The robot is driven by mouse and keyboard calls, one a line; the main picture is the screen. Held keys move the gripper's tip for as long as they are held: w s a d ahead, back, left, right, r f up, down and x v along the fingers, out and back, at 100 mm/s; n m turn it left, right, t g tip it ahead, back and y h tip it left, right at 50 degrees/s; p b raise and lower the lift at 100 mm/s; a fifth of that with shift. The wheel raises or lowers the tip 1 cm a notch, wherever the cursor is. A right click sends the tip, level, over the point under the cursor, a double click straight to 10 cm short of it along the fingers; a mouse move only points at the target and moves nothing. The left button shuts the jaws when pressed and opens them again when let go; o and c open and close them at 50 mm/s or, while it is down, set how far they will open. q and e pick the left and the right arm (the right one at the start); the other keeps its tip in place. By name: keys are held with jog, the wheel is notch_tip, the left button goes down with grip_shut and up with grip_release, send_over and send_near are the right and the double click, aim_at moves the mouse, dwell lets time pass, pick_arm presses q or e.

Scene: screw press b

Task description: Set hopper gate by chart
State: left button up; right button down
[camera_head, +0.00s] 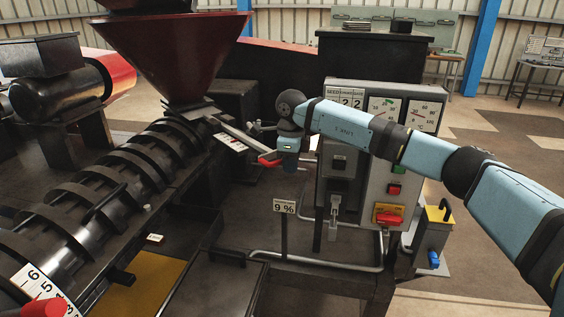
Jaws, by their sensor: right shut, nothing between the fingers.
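The dark red hopper (175,58) stands over the ribbed press barrel at upper left. At its foot a pale gate slide (240,134) sticks out to the right, with a small white scale (230,142) beside it. A red handle (270,161) is at its outer end. My right gripper (288,168) points down just right of the red handle, shut and empty. I cannot tell whether it touches the handle. My left gripper is not in view.
A grey control panel (345,165) with a "SEED" display, two dials and a red switch (389,217) stands behind and below my right arm. A yellow-topped box (438,222) is at its right. A numbered scale and red knob (45,307) are at lower left. A dark tray (215,285) lies in front.

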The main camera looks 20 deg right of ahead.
notch_tip(320, 180, up, 9)
jog(key=s+p, duration=0.2)
jog(key=p, duration=0.2)
jog(key=shift+s+d, duration=0.15)
jog(key=shift+d, duration=0.2)
dwell(0.8)
